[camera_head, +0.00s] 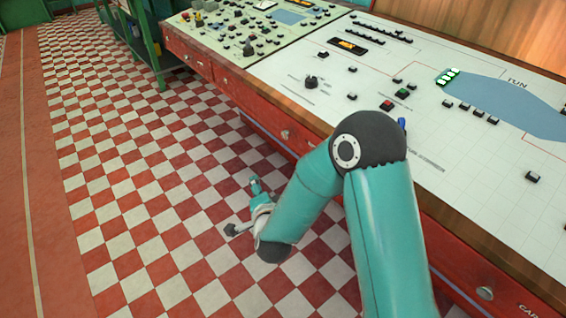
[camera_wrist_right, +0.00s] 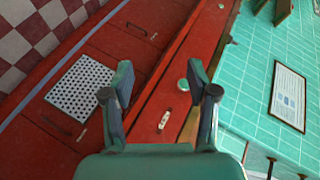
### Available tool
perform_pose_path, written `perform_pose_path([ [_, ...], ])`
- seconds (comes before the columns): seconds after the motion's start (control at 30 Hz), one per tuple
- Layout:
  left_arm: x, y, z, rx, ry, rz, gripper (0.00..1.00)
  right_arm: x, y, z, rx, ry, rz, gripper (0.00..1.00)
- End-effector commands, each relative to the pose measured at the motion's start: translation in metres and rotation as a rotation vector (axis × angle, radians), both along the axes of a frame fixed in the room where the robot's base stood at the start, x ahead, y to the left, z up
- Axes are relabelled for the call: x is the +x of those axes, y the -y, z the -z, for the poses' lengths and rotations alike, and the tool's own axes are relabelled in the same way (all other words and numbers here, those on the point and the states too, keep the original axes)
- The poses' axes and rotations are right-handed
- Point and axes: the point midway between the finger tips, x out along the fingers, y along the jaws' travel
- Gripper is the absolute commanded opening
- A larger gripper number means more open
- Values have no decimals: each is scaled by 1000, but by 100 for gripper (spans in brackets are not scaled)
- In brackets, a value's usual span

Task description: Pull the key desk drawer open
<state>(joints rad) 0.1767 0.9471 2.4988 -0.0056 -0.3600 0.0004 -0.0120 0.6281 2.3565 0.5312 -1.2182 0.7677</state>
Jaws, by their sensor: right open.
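The desk has a red front with drawers (camera_head: 285,152) and small round silver knobs, one at mid-front (camera_head: 285,134). My right gripper (camera_head: 246,207) is open and empty, out in front of the desk over the checkered floor. In the right wrist view, its two fingers (camera_wrist_right: 160,78) stand apart with a red desk front beyond them. I cannot tell which drawer is the key drawer. No drawer is visibly pulled out. My left gripper is out of view.
A white panel top (camera_head: 330,75) with buttons and dials covers the desk. In the wrist view, a teal tiled surface (camera_wrist_right: 246,85) holds a framed sheet (camera_wrist_right: 288,97), and a dotted vent plate (camera_wrist_right: 80,88) is at left. The checkered floor (camera_head: 130,170) is clear at left.

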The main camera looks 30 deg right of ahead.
Motion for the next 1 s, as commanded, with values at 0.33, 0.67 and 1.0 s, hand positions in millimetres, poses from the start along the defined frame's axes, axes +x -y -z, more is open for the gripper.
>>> perform_pose_path([
  [0.33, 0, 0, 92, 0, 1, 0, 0, -5, 48, -27, 126, 472, 343, 59],
  [0.67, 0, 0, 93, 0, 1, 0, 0, 9, 69, -37, 139, 522, 380, 59],
  [1.0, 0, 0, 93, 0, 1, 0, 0, 63, 115, -36, 138, 520, 378, 59],
])
